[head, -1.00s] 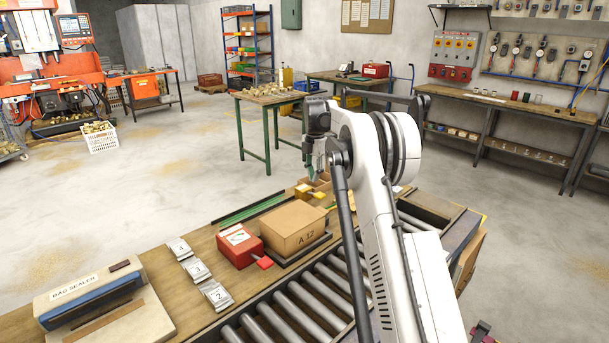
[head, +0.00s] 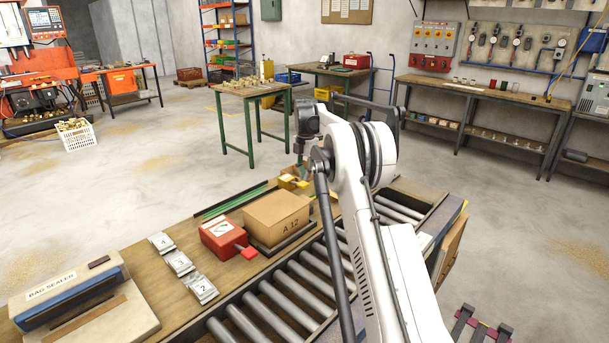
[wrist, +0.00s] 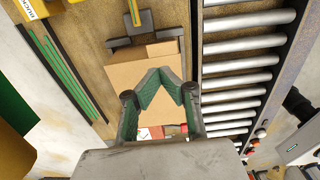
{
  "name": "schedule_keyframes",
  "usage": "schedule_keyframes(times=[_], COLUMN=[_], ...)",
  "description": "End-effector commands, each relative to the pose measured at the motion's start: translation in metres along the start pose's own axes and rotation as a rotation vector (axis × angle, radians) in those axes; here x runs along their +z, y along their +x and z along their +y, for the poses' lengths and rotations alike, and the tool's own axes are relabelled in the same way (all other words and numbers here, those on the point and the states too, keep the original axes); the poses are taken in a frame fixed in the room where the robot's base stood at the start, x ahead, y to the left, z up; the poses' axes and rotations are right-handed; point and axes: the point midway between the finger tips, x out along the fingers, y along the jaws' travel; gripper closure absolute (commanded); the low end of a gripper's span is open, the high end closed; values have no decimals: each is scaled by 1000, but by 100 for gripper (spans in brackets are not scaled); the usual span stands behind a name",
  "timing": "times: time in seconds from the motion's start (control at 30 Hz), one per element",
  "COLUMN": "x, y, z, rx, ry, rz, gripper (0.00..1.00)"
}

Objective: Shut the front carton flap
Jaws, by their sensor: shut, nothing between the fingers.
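The tan carton marked A 12 (head: 279,217) stands on a dark base on the bench, beside the rollers. Its top looks flat and closed in the head view; I cannot clearly make out the front flap. In the wrist view the carton (wrist: 125,76) lies below my gripper, with a lighter strip of cardboard (wrist: 163,48) at its upper edge. My gripper (wrist: 160,73) is shut and empty, its green-padded fingers over the carton; I cannot tell whether they touch it. In the head view my gripper (head: 303,168) is small and partly hidden behind my arm, beyond the carton.
A red box (head: 222,236) stands close left of the carton, with several silver bags (head: 180,263) and the bag sealer (head: 75,290) further left. Rollers (head: 290,300) run along the near side. Green strips (head: 232,202) and yellow items (head: 289,182) lie behind.

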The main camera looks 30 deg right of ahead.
Motion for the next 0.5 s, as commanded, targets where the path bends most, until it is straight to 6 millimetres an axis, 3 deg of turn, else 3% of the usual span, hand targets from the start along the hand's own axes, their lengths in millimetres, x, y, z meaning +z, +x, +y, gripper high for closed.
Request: schedule_keyframes(times=[0.5], x=[-10], y=[5], z=[0], rx=[0], ry=[-1], rz=[0], gripper=[100])
